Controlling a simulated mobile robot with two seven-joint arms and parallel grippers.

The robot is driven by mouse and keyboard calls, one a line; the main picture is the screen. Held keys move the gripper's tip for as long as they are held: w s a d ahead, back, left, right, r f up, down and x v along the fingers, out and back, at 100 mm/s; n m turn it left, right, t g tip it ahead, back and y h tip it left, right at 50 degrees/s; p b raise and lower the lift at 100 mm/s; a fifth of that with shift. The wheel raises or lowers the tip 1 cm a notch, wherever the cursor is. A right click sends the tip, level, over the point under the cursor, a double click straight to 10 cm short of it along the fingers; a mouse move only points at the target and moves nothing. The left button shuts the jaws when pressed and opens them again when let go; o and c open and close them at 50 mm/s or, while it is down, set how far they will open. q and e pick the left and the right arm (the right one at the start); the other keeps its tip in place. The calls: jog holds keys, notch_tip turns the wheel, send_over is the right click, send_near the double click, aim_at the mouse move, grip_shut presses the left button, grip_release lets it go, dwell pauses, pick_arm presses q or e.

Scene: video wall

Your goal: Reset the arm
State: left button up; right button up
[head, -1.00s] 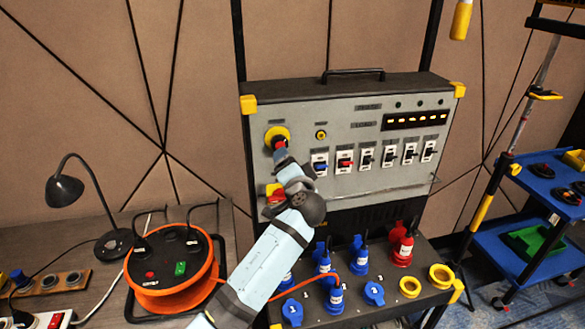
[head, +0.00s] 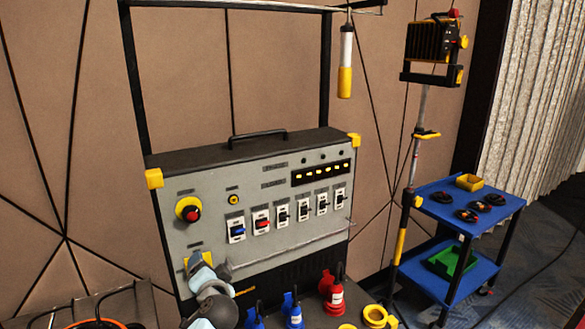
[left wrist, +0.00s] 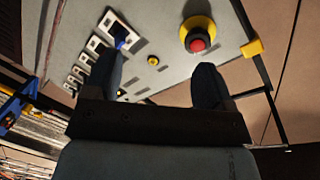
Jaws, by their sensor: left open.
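My left gripper (left wrist: 157,82) is open and empty in the left wrist view, its two dark fingers apart in front of the grey control panel (left wrist: 165,25). The red emergency button on its yellow ring (left wrist: 198,42) shows beyond the right finger, clear of it. In the head view the pale blue end of my left arm (head: 203,280) comes up at the bottom, in front of the panel's lower left corner; its fingertips are hard to make out there. The red button (head: 192,214) is uncovered above it. My right gripper is not in view.
A row of switches (head: 283,213) and a lit display (head: 321,173) sit on the panel. Blue and red plugs (head: 334,297) stand on the shelf below. A blue cart (head: 470,206) stands at the right, beside a work-light stand (head: 416,150).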

pick_arm(q)
jog(key=s+d+f+g+h, duration=0.1)
jog(key=s+f+h, duration=0.3)
jog(key=s+f, duration=0.6)
jog(key=s+d+f+n+g+h, duration=0.1)
jog(key=s+f, duration=0.3)
jog(key=s, duration=0.4)
jog(key=s+d+f+n+g+h, duration=0.1)
jog(key=s+f+h, duration=0.2)
jog(key=s, duration=0.6)
jog(key=s+d+f+h, duration=0.1)
jog(key=s+f+h, duration=0.1)
jog(key=s+f, duration=0.4)
jog(key=s, duration=0.2)
jog(key=shift+s+f+n+g+p, duration=0.35)
jog(key=shift+n+g+p, duration=0.05)
